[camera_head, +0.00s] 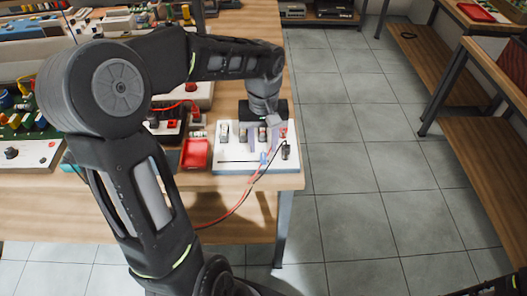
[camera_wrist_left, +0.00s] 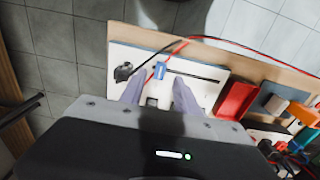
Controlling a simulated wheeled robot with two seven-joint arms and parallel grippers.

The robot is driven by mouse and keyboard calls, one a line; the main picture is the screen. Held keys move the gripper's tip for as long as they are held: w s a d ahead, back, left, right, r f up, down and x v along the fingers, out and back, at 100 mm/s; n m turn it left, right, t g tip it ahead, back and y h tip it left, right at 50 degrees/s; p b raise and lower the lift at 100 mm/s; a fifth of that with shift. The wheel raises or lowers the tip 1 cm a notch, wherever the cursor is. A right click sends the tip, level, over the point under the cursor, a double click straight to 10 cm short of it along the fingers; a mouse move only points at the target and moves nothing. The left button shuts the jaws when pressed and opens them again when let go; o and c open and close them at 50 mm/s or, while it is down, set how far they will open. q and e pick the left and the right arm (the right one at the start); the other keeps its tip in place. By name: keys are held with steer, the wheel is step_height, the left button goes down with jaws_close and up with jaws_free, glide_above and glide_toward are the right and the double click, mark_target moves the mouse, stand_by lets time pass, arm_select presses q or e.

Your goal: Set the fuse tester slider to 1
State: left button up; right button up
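The fuse tester (camera_head: 228,170) is a white panel at the right front corner of the workbench. It also shows in the left wrist view (camera_wrist_left: 205,92). A dark straight slot crosses it, and a small blue slider (camera_wrist_left: 160,71) sits at the slot's left end in the wrist view, the right end in the head view (camera_head: 263,158). My left gripper (camera_wrist_left: 158,97) is over the panel, fingers apart, close to the slider. A pale block shows between the fingers. I cannot tell whether they touch anything. The slot's markings are too small to read.
A red tray (camera_head: 196,153) sits left of the tester. A red and a black cable (camera_head: 240,200) run over the tester and hang off the bench's front edge. A black plug (camera_wrist_left: 123,72) stands near the slider. Crowded electronics fill the bench leftward; tiled floor is clear rightward.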

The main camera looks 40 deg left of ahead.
mark_target(263, 156)
arm_select(q)
steer(key=shift+f, duration=2)
jaws_close()
